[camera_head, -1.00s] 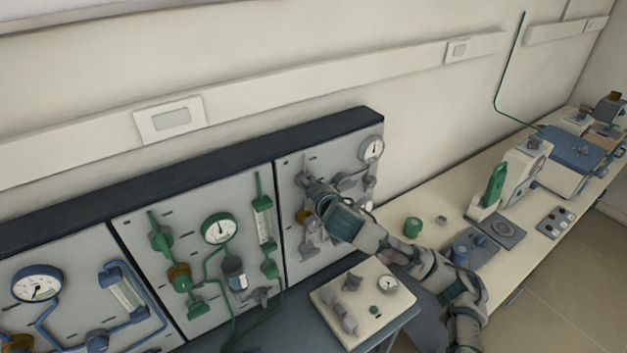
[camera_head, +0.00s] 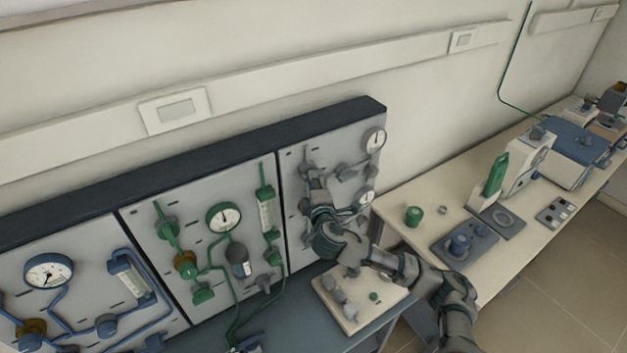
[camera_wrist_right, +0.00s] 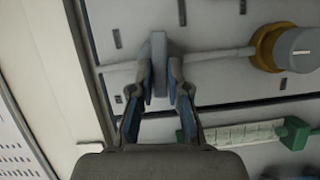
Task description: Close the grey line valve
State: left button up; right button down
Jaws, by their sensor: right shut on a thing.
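The grey line is mounted on the right-hand panel (camera_head: 291,235) in the head view. My right gripper (camera_head: 318,192) is in front of that panel's left part and hides much of the line. In the right wrist view my right gripper (camera_wrist_right: 160,85) has its two fingers closed on a flat grey valve handle (camera_wrist_right: 158,62). The handle lies crosswise to the grey pipe (camera_wrist_right: 215,54), which runs right to a brass-coloured ring (camera_wrist_right: 266,46) with a grey knob (camera_wrist_right: 298,48). The valve body behind the handle is hidden. My left gripper is in neither view.
The green-line panel (camera_head: 140,240) stands left of the grey one, and the blue-line panel (camera_head: 75,255) further left. A bench with a green cup (camera_head: 413,216) and lab devices extends right.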

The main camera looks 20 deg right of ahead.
jog(key=shift+f+n, duration=0.35)
jog(key=shift+n, duration=0.05)
jog(key=shift+f, duration=0.1)
jog(key=c, duration=1.1)
grip_release()
jog(key=shift+c, duration=0.2)
jog(key=shift+r, duration=0.2)
jog(key=v, duration=1.2)
jog(key=shift+f, duration=0.4)
jog(key=shift+w, duration=0.1)
